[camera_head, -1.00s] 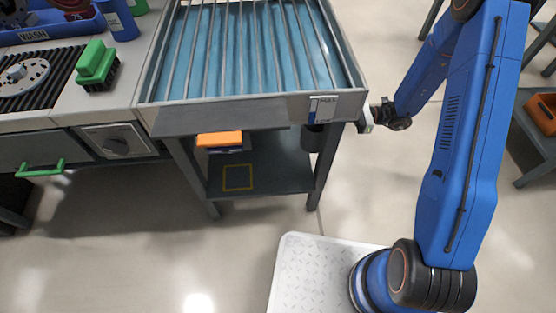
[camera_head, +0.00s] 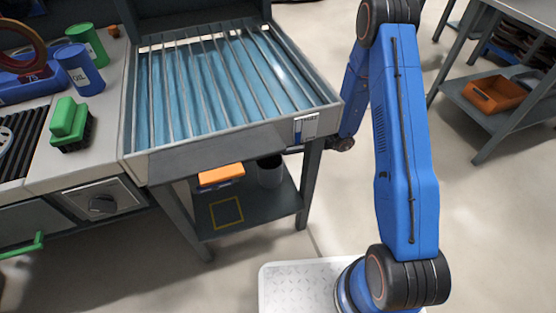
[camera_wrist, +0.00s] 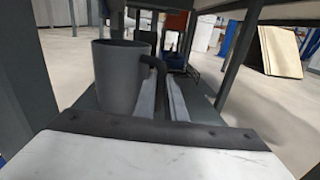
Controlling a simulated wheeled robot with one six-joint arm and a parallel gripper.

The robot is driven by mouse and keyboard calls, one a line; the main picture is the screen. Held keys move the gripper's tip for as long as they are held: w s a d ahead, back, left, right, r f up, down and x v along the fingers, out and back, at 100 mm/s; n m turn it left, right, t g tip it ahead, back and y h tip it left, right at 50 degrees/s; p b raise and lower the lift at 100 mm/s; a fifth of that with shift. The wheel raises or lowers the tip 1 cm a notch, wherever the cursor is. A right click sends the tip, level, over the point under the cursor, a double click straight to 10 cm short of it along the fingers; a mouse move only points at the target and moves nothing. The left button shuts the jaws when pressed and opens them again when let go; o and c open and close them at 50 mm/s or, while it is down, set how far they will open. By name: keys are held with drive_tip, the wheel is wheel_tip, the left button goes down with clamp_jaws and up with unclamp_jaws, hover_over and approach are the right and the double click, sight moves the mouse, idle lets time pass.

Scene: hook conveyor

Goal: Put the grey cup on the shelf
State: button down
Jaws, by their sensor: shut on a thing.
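The grey cup (camera_wrist: 118,82) is upright in the wrist view, with its handle on the right side. My gripper (camera_wrist: 164,98) is shut on the handle, and the cup body is to the left of the fingers. In the head view the cup (camera_head: 270,173) is under the rack table, over the right part of the lower shelf (camera_head: 255,208). I cannot tell whether its base touches the shelf. My gripper reaches in from the right, and its fingers are mostly hidden there by the table edge. A yellow square outline (camera_head: 226,213) marks the shelf, left of the cup.
An orange-topped item (camera_head: 221,175) is under the table, left of the cup. The table's front ledge (camera_head: 218,154) overhangs the shelf, and a table leg (camera_head: 309,185) stands at the right. Another table with an orange bin (camera_head: 495,95) is at far right.

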drive_tip(key=shift+f, duration=2.25)
drive_tip(key=c, duration=1.8)
unclamp_jaws()
drive_tip(key=d, duration=0.4)
drive_tip(key=w+d, duration=0.1)
drive_tip(key=d, duration=0.3)
drive_tip(key=w+d, duration=0.1)
drive_tip(key=d, duration=0.3)
drive_tip(key=shift+w, duration=0.1)
